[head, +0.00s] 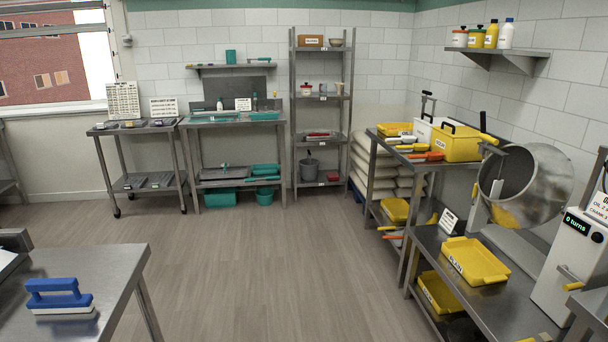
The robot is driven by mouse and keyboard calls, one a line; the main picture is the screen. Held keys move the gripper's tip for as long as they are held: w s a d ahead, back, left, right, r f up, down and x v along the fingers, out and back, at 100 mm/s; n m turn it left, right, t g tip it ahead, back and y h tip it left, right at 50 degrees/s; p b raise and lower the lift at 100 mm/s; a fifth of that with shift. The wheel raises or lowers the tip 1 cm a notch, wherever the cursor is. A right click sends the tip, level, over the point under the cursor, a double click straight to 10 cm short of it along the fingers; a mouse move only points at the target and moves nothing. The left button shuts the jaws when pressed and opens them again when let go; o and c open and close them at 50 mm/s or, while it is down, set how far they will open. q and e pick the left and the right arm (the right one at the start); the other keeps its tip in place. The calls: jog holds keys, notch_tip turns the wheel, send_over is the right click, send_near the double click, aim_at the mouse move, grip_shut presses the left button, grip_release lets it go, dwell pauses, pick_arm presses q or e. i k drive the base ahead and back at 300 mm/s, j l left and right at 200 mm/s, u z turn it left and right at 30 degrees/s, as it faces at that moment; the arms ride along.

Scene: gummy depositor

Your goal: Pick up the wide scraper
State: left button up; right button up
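A blue-handled tool (58,296) with a broad pale lower edge lies on the steel table (110,265) at the lower left of the head view. It may be the wide scraper, but I see no label on it. Several smaller tools with orange handles (428,156) lie on the upper right bench (385,141); their exact kind is too small to tell. Neither of my grippers shows in the head view.
A yellow tray (475,261) sits on the lower right bench, below a tilted metal drum (540,185). A white machine (570,265) reading "0 turns" stands beside it. A cart (137,128) and shelf rack (321,95) stand at the back. The middle floor is clear.

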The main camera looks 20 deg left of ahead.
aim_at(76, 303)
jog(key=i+u, duration=0.15)
jog(key=u, duration=0.35)
jog(key=i+l+u, duration=0.1)
jog(key=u, duration=0.4)
jog(key=i+l+u, duration=0.15)
jog(key=u, duration=0.35)
jog(key=i+l+u, duration=0.1)
jog(key=u, duration=0.4)
jog(key=l, duration=0.1)
